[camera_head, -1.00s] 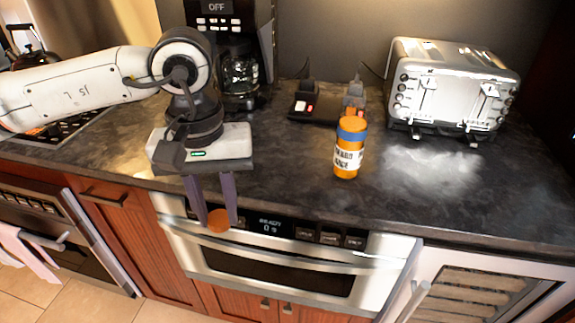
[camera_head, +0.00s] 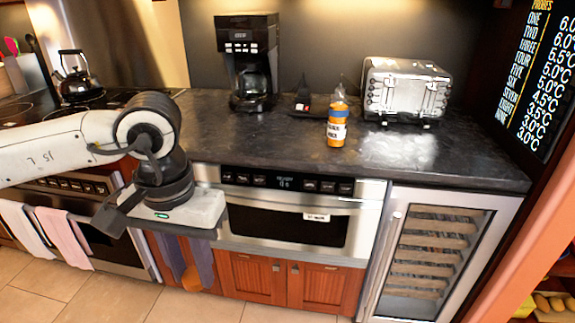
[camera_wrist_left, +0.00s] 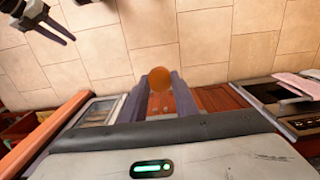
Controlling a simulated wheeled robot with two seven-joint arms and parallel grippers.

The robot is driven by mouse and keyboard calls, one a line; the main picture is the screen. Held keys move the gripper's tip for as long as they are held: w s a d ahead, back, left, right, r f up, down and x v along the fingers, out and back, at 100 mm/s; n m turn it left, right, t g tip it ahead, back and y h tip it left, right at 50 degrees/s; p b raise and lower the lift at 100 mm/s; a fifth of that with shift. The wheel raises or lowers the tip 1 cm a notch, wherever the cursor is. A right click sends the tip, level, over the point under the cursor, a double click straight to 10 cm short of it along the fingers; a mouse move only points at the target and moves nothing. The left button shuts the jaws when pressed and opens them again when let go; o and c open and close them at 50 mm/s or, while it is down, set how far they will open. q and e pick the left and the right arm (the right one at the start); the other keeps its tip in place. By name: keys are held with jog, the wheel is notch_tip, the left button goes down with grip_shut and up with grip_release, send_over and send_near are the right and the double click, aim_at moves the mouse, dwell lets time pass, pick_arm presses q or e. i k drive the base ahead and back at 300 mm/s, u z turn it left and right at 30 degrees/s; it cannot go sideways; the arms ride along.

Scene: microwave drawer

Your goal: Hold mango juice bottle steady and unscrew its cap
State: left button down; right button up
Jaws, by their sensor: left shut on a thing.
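The mango juice bottle (camera_head: 337,129) stands upright on the dark counter in the head view. It is orange with a white label, a blue band near the top and an orange top. My left gripper (camera_head: 187,277) is shut on a round orange-brown cap (camera_head: 191,279). It holds the cap in the air in front of the counter, low and to the left of the bottle, well apart from it. The cap also shows between the fingertips in the left wrist view (camera_wrist_left: 160,79). My right gripper (camera_wrist_left: 62,32) shows partly at the upper left of that view; its opening is unclear.
A coffee maker (camera_head: 250,62), a dark scale-like device (camera_head: 306,108) and a silver toaster (camera_head: 405,90) stand along the back of the counter. A microwave drawer (camera_head: 290,215) and a wine cooler (camera_head: 440,250) are below. The counter front (camera_head: 240,140) is clear.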

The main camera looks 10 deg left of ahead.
aim_at(339, 108)
jog(key=u, duration=0.75)
jog(key=i, duration=1.2)
jog(key=z, duration=0.85)
jog(key=i, duration=0.45)
jog(key=z, duration=0.45)
